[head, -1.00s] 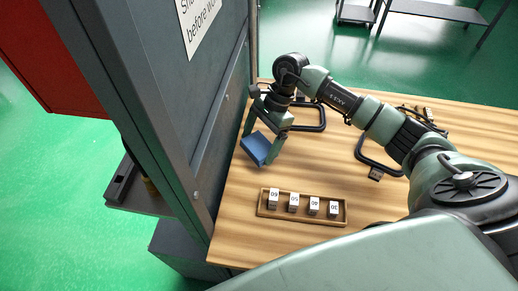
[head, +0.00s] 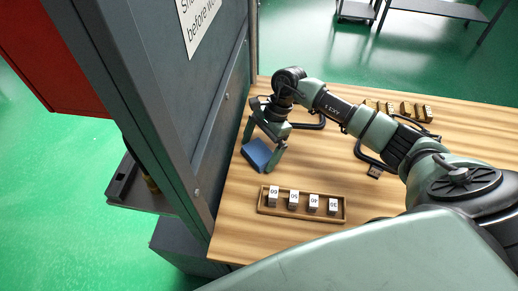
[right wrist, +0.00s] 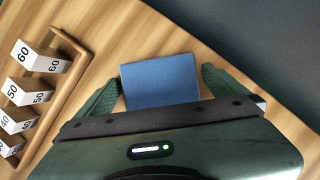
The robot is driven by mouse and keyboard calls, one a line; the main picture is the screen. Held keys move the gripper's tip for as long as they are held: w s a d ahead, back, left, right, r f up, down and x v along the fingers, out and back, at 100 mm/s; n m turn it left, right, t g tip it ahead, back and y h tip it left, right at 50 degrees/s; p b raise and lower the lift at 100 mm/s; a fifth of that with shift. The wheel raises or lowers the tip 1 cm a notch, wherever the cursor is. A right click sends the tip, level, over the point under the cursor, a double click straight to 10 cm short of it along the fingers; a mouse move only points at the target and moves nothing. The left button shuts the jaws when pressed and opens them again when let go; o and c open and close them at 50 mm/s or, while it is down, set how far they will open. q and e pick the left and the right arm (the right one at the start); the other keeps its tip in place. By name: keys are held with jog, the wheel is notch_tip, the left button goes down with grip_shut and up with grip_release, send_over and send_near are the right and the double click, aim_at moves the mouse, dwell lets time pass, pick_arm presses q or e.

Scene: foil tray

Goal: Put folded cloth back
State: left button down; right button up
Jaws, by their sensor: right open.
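The folded cloth (head: 257,155) is a small blue block-like bundle. It appears to lie flat on the wooden table, close to the grey cabinet wall. My right gripper (head: 259,148) is open above it, one finger on either side of the cloth. In the right wrist view the cloth (right wrist: 161,82) sits between the spread fingers of my right gripper (right wrist: 160,90), its near edge hidden by the gripper body. Whether a finger touches it I cannot tell. My left gripper is not in view.
Black handle-like frames (head: 374,158) and brass-coloured blocks (head: 408,108) lie farther right and back. The grey cabinet wall (head: 180,100) rises close left of the cloth. Bare table lies between cloth and tray.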

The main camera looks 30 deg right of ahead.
jog(key=shift+r+p, duration=0.3)
jog(key=b+v, duration=0.4)
jog(key=v, duration=0.7)
jog(key=shift+d+r, duration=0.15)
jog(key=shift+r, duration=0.2)
